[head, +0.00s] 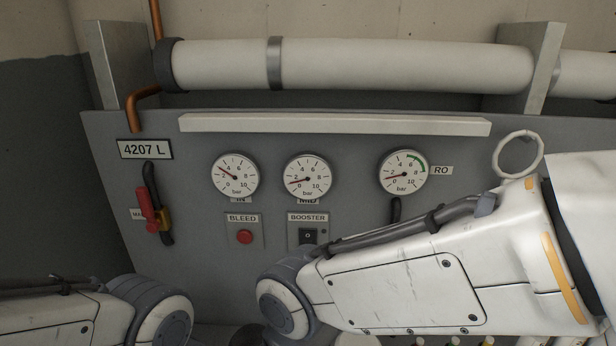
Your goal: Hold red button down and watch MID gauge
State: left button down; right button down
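The red button (244,237) sits on a small plate labelled BLEED on the grey panel. Neither gripper touches its visible face. The MID gauge (307,177) is the middle of three round white dials, above the BOOSTER plate. Its label is partly covered by the dial. Its red needle points left and slightly down, near or just below the 2 mark, in bar. My arms come in low from the left and right, but both grippers are out of the picture.
The IN gauge (234,175) and the RO gauge (403,175) flank it. A black BOOSTER switch (308,237) is right of the button. A red lever (147,209) is at left. My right forearm covers the lower right panel. A white pipe (390,66) runs above.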

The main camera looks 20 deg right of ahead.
aim_at(244, 237)
jog(key=u, duration=2.15)
jog(key=k, duration=1.05)
jog(key=z, duration=1)
